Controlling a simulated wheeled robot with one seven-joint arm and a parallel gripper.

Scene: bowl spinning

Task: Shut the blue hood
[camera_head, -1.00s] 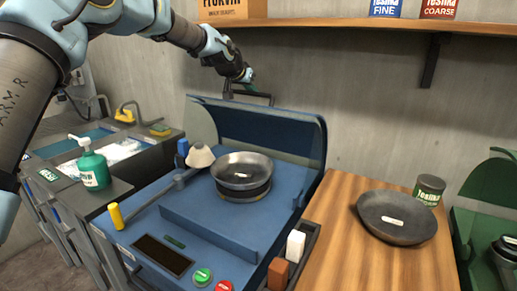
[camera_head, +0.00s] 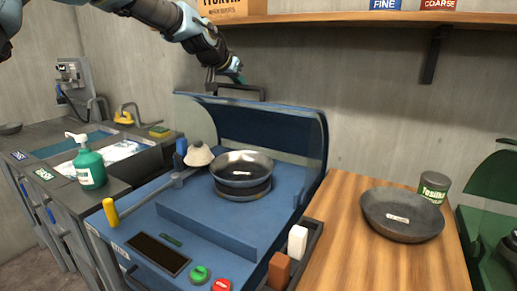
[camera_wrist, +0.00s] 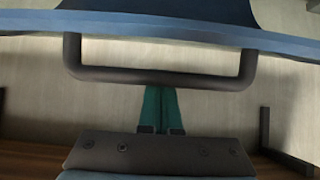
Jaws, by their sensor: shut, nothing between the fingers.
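The blue hood (camera_head: 265,132) stands raised at the back of the blue machine (camera_head: 205,215). Its dark bar handle (camera_head: 237,88) sticks up from the top edge, and the handle also shows in the wrist view (camera_wrist: 160,78). My gripper (camera_head: 238,75) is shut and empty, above and close to the handle. In the wrist view its green fingers (camera_wrist: 160,105) are together and their tips lie at the handle's bar; I cannot tell whether they touch it. A dark metal bowl (camera_head: 242,168) sits on the round holder inside the machine.
A wooden shelf (camera_head: 400,18) with boxes runs along the wall above. A wooden counter (camera_head: 345,260) with a second bowl (camera_head: 401,215) and a green can (camera_head: 434,187) is at the right. A green soap bottle (camera_head: 88,163) stands at the left.

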